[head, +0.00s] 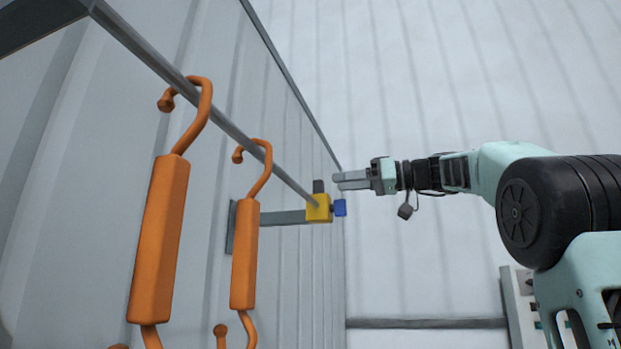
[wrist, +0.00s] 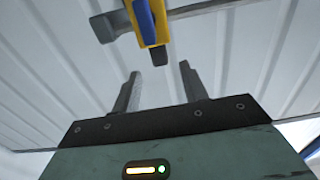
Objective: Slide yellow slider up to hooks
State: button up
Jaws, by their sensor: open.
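The yellow slider (head: 318,208) sits at the far end of a grey rail (head: 228,128), with a dark grey peg on top and a blue block (head: 340,207) on its right. Two orange hooks (head: 165,240) (head: 245,255) hang on the rail nearer to the camera, apart from the slider. My gripper (head: 338,180) is just above and right of the slider in the head view. In the wrist view my gripper (wrist: 158,74) is open and empty. There the slider (wrist: 155,35) and its dark peg (wrist: 159,56) show ahead of the fingertips, roughly between them, with no visible contact.
A grey bracket arm (head: 275,218) runs from the ribbed wall (head: 60,200) to the rail's far end by the slider. More orange hook parts (head: 221,333) show at the bottom left. The space to the right of the slider, around my gripper, is clear.

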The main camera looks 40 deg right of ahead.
aim_at(314, 185)
jog(key=p+x, duration=0.3)
jog(key=x, duration=0.4)
jog(key=shift+w+a+r, duration=0.15)
jog(key=shift+w, duration=0.05)
jog(key=shift+w+a+p, duration=0.3)
jog(key=shift+w+p, duration=0.05)
jog(key=shift+w, duration=0.1)
grip_shut()
